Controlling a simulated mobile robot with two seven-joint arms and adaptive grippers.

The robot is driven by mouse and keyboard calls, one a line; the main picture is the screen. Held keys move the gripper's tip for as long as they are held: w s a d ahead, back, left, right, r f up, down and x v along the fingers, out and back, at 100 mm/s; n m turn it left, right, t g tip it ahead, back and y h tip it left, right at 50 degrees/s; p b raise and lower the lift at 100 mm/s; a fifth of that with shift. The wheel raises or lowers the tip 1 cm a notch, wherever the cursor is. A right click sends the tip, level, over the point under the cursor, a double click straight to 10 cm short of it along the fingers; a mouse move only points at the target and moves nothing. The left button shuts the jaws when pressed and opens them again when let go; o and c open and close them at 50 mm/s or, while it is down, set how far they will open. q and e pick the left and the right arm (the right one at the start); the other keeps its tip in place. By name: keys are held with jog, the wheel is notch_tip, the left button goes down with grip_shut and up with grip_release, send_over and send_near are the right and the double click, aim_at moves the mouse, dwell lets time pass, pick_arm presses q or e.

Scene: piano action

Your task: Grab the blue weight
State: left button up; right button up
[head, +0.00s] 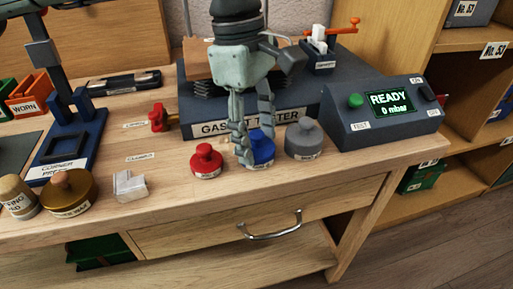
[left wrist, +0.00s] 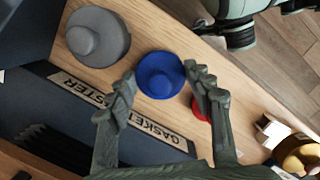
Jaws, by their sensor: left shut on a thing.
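The blue weight (head: 263,149) stands upright on the wooden bench, between a red weight (head: 207,161) and a grey weight (head: 304,139). My left gripper (head: 254,150) reaches down over it, with its fingers shut on the weight and covering part of it in the head view. In the left wrist view the blue weight (left wrist: 160,75) shows between the fingertips (left wrist: 158,82), with its round knob facing the camera. The grey weight (left wrist: 98,37) is to one side, and the red weight (left wrist: 201,109) is partly hidden behind a finger.
The gasket tester (head: 215,127) stands just behind the weights. A control box (head: 380,112) reading READY, 0 mbar is at the right. The bench's front edge is close.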

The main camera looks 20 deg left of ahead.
pick_arm(q)
jog(key=c, duration=0.7)
grip_shut()
jog(key=shift+r, duration=0.15)
